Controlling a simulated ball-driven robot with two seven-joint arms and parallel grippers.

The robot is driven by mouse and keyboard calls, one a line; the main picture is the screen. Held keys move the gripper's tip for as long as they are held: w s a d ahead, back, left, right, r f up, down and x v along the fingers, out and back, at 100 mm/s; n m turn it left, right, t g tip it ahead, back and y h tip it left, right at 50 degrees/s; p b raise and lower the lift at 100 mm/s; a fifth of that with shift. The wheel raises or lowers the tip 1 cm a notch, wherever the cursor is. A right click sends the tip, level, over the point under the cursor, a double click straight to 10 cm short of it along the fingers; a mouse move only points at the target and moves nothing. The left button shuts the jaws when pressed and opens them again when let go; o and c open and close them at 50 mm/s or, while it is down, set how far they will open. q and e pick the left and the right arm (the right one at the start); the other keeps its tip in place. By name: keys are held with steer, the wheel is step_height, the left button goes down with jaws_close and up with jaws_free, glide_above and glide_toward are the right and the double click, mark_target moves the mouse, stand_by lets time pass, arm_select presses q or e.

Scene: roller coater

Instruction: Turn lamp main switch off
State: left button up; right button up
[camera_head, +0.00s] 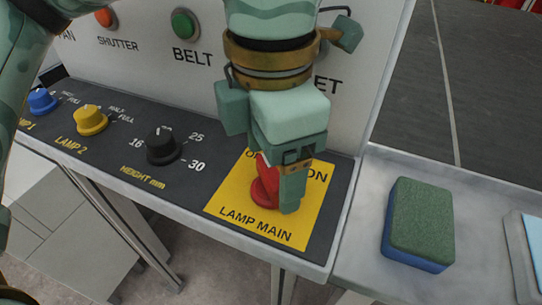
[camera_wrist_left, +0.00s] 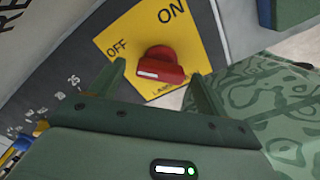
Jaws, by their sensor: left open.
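The red lamp main switch (camera_head: 264,193) sits on a yellow plate (camera_head: 234,212) at the right end of the dark control panel, partly hidden by my left gripper. The left wrist view shows the red knob (camera_wrist_left: 165,68) with a white mark on its left end, and OFF and ON printed beyond it. My left gripper (camera_head: 280,188) points down over the switch. Its two fingers (camera_wrist_left: 160,76) are open, one on each side of the knob in the wrist view. I cannot tell whether they touch it. My right gripper is not in view.
A black height knob (camera_head: 162,146), a yellow lamp 2 knob (camera_head: 90,120) and a blue knob (camera_head: 42,101) line the panel to the left. A green belt button (camera_head: 185,24) is on the upright face. A green and blue sponge (camera_head: 419,224) lies on the right ledge.

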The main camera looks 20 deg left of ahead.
mark_target(271, 170)
arm_select(q)
step_height(271, 170, up, 16)
steer(key=p, duration=0.5)
steer(key=shift+f, duration=0.25)
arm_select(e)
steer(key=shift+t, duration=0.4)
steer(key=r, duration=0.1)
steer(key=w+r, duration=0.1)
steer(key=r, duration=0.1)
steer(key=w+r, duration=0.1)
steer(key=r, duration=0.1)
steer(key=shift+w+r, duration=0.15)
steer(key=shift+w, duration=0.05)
arm_select(q)
steer(key=shift+s, duration=0.1)
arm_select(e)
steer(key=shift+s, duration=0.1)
